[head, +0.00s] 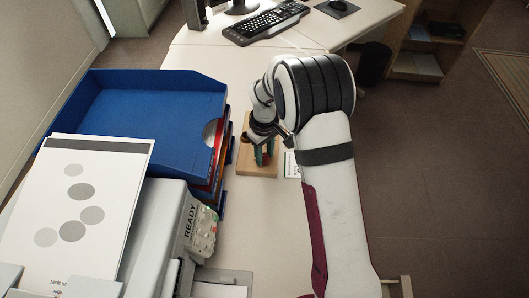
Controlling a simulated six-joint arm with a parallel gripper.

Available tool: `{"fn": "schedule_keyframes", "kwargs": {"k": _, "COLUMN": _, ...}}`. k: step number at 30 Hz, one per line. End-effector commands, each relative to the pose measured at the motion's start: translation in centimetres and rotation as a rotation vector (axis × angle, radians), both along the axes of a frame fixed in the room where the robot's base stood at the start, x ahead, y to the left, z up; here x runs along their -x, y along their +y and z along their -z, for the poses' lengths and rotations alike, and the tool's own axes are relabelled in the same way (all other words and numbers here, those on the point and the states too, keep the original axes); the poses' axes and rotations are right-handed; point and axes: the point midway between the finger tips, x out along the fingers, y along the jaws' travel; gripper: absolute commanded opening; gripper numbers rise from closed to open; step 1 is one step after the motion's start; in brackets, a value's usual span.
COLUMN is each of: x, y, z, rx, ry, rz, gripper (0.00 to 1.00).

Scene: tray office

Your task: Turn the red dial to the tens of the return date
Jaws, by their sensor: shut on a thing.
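A wooden board (243,165) lies on the desk right of the blue tray stack. A red dial (271,149) and a green part (259,158) show on it, both small and partly hidden by my gripper. My gripper (268,143) is low over the board, its jaws shut on what looks like the red dial. The dial's pointer and any numbers are too small or hidden to read. A white card with a green edge (291,167) lies just right of the board, partly behind my arm; its text is unreadable.
Blue stacked trays (150,85) stand close left of the board. A printer marked READY (199,232) and a sheet with grey dots (75,205) are at the lower left. A keyboard (265,24) lies at the back. The desk in front of the board is clear.

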Motion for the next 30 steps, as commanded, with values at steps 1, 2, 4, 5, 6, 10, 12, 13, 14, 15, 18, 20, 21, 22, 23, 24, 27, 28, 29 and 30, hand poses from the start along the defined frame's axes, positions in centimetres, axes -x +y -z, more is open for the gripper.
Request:
{"fn": "schedule_keyframes", "kwargs": {"k": 1, "x": -0.04, "y": 0.04, "z": 0.01, "rx": 0.000, "ry": -0.001, "rz": 0.040, "gripper": 0.00}}
{"fn": "schedule_keyframes", "kwargs": {"k": 2, "x": -0.04, "y": 0.04, "z": 0.01, "rx": 0.000, "ry": -0.001, "rz": 0.069, "gripper": 0.00}}
{"fn": "schedule_keyframes", "kwargs": {"k": 4, "x": -0.05, "y": 0.04, "z": 0.01, "rx": -0.001, "ry": -0.002, "rz": 0.135, "gripper": 0.00}}
{"fn": "schedule_keyframes", "kwargs": {"k": 5, "x": -0.04, "y": 0.04, "z": 0.01, "rx": -0.001, "ry": -0.002, "rz": 0.164, "gripper": 0.00}}
{"fn": "schedule_keyframes", "kwargs": {"k": 6, "x": -0.05, "y": 0.04, "z": 0.01, "rx": -0.001, "ry": -0.002, "rz": 0.201, "gripper": 0.00}}
{"fn": "schedule_keyframes", "kwargs": {"k": 10, "x": -0.05, "y": 0.04, "z": 0.01, "rx": -0.001, "ry": -0.002, "rz": 0.324, "gripper": 0.00}}
{"fn": "schedule_keyframes", "kwargs": {"k": 12, "x": -0.06, "y": 0.04, "z": 0.01, "rx": -0.001, "ry": -0.002, "rz": 0.388, "gripper": 0.00}}
{"fn": "schedule_keyframes", "kwargs": {"k": 13, "x": -0.06, "y": 0.04, "z": 0.01, "rx": -0.001, "ry": -0.002, "rz": 0.415, "gripper": 0.00}}
{"fn": "schedule_keyframes", "kwargs": {"k": 14, "x": -0.06, "y": 0.04, "z": 0.01, "rx": -0.001, "ry": -0.002, "rz": 0.441, "gripper": 0.00}}
{"fn": "schedule_keyframes", "kwargs": {"k": 15, "x": -0.06, "y": 0.04, "z": 0.01, "rx": -0.001, "ry": -0.002, "rz": 0.474, "gripper": 0.00}}
{"fn": "schedule_keyframes", "kwargs": {"k": 18, "x": -0.06, "y": 0.04, "z": 0.02, "rx": -0.001, "ry": -0.002, "rz": 0.552, "gripper": 0.00}}
{"fn": "schedule_keyframes", "kwargs": {"k": 20, "x": -0.06, "y": 0.04, "z": 0.02, "rx": -0.001, "ry": -0.002, "rz": 0.596, "gripper": 0.00}}
{"fn": "schedule_keyframes", "kwargs": {"k": 21, "x": -0.06, "y": 0.04, "z": 0.02, "rx": -0.001, "ry": -0.002, "rz": 0.622, "gripper": 0.00}}
{"fn": "schedule_keyframes", "kwargs": {"k": 22, "x": -0.06, "y": 0.04, "z": 0.02, "rx": -0.001, "ry": -0.002, "rz": 0.640, "gripper": 0.00}}
{"fn": "schedule_keyframes", "kwargs": {"k": 23, "x": -0.06, "y": 0.04, "z": 0.02, "rx": -0.001, "ry": -0.001, "rz": 0.659, "gripper": 0.00}}
{"fn": "schedule_keyframes", "kwargs": {"k": 24, "x": -0.06, "y": 0.04, "z": 0.02, "rx": -0.001, "ry": -0.001, "rz": 0.680, "gripper": 0.00}}
{"fn": "schedule_keyframes", "kwargs": {"k": 27, "x": -0.06, "y": 0.04, "z": 0.02, "rx": -0.001, "ry": -0.001, "rz": 0.727, "gripper": 0.00}}
{"fn": "schedule_keyframes", "kwargs": {"k": 28, "x": -0.07, "y": 0.03, "z": 0.02, "rx": -0.001, "ry": -0.002, "rz": 0.739, "gripper": 0.00}}
{"fn": "schedule_keyframes", "kwargs": {"k": 29, "x": -0.07, "y": 0.03, "z": 0.02, "rx": -0.001, "ry": -0.001, "rz": 0.750, "gripper": 0.00}}
{"fn": "schedule_keyframes", "kwargs": {"k": 30, "x": -0.07, "y": 0.03, "z": 0.02, "rx": -0.001, "ry": -0.002, "rz": 0.762, "gripper": 0.00}}
